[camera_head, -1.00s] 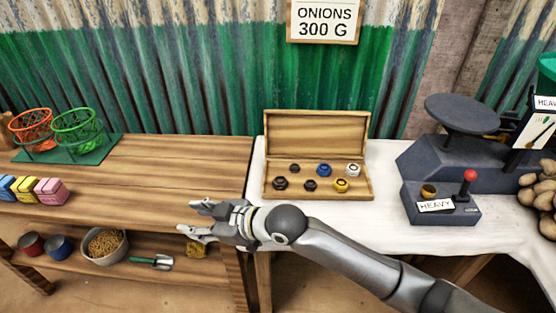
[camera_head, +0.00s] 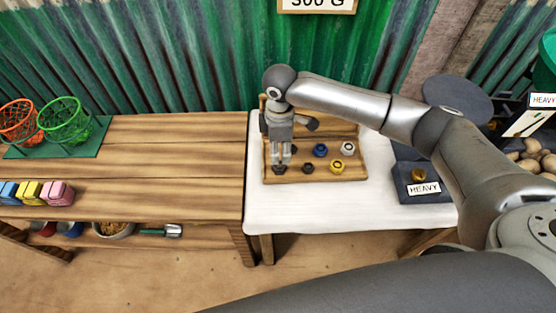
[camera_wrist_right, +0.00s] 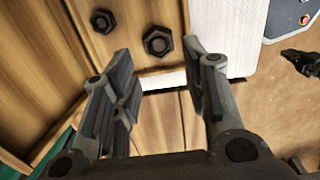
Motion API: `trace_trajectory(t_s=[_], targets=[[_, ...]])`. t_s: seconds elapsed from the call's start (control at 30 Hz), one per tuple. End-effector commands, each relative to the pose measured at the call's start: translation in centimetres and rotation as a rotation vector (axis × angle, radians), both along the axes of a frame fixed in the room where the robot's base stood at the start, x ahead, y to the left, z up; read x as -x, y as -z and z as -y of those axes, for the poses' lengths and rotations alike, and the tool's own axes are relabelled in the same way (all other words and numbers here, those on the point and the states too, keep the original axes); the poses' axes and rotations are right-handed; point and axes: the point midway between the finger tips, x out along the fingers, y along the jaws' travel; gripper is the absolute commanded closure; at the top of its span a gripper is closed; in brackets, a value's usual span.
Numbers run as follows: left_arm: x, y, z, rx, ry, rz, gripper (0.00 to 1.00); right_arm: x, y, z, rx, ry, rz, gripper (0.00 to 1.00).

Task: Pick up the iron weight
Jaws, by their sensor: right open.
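Several weights sit in an open wooden box (camera_head: 345,178) on the white-covered table, including dark, iron-looking ones. One dark weight (camera_head: 280,169) is at the front left of the box, and another dark weight (camera_head: 307,168) is right of it. My right gripper (camera_head: 280,160) points down over the left part of the box, close to the front-left weight. In the right wrist view the fingers (camera_wrist_right: 157,75) are apart with nothing between them. Two dark hexagonal weights, a larger one (camera_wrist_right: 157,41) and a smaller one (camera_wrist_right: 102,20), lie beyond the fingertips. My left gripper is not in view.
Blue (camera_head: 320,150), yellow (camera_head: 337,167) and silver (camera_head: 348,147) weights share the box. A dark scale base marked HEAVY (camera_head: 405,172) stands to the right. The wooden table (camera_head: 170,160) on the left has a wide bare top.

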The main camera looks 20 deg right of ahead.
Motion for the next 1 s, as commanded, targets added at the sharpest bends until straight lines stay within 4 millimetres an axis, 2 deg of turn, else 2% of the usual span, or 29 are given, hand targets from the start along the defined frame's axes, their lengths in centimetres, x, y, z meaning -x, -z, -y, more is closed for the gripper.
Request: trace_trajectory(t_s=[0.1,0.33,0.6,0.87,1.0], targets=[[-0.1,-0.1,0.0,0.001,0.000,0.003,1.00,-0.1,1.6,0.0,0.000,0.002,0.002,0.59],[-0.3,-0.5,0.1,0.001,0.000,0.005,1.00,0.0,3.4,0.0,-0.001,0.001,0.001,0.59],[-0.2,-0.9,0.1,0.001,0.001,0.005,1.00,0.1,7.2,-0.1,-0.001,0.002,0.004,0.59],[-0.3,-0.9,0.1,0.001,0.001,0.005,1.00,0.0,7.6,-0.1,-0.002,0.000,0.006,0.59],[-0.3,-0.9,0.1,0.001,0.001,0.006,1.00,0.0,7.5,-0.1,-0.002,0.000,0.005,0.74]])
